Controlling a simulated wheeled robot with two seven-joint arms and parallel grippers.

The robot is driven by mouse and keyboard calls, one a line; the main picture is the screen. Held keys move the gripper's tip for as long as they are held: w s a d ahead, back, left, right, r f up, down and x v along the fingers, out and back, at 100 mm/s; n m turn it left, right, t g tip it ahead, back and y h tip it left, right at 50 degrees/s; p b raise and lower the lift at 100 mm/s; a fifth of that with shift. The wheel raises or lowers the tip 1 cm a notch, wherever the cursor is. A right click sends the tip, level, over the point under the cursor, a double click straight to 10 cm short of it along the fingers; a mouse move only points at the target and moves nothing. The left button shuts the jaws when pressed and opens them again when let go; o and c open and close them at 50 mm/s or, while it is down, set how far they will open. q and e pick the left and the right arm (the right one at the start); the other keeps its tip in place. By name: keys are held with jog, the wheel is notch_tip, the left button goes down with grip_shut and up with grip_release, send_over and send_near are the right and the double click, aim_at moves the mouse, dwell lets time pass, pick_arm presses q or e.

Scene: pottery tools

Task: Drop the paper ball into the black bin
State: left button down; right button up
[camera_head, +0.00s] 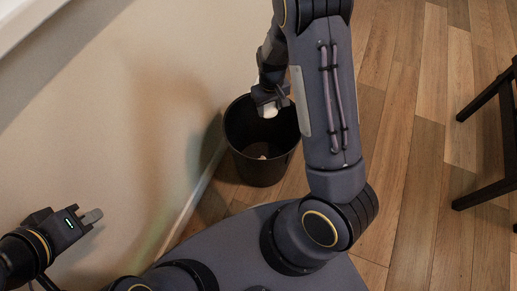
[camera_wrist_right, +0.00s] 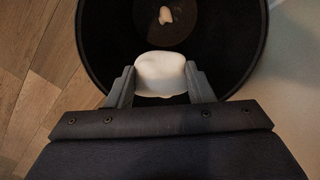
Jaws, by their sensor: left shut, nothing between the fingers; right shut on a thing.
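The black bin (camera_head: 260,158) stands on the floor against the wall in the head view. My right gripper (camera_head: 270,106) is over the bin's opening, shut on a white paper ball (camera_head: 271,111). In the right wrist view the paper ball (camera_wrist_right: 160,74) sits between the two fingers of the right gripper (camera_wrist_right: 161,82), with the bin's dark inside (camera_wrist_right: 225,45) behind it. A small pale piece (camera_wrist_right: 165,16) lies at the bottom of the bin. My left gripper (camera_head: 92,216) is shut and empty at the lower left, near the wall.
A pale wall (camera_head: 110,110) with a baseboard runs along the left, close to the bin. A black chair or table frame (camera_head: 490,100) stands at the right edge. The wooden floor (camera_head: 420,150) between is clear.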

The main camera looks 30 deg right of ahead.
jog(key=shift+f+b, duration=2.5)
jog(key=shift+f, duration=0.5)
jog(key=o, duration=1)
jog(key=shift+r, duration=0.15)
notch_tip(320, 180, up, 8)
jog(key=p, duration=0.3)
jog(key=shift+f+p, duration=0.2)
jog(key=shift+p, duration=0.2)
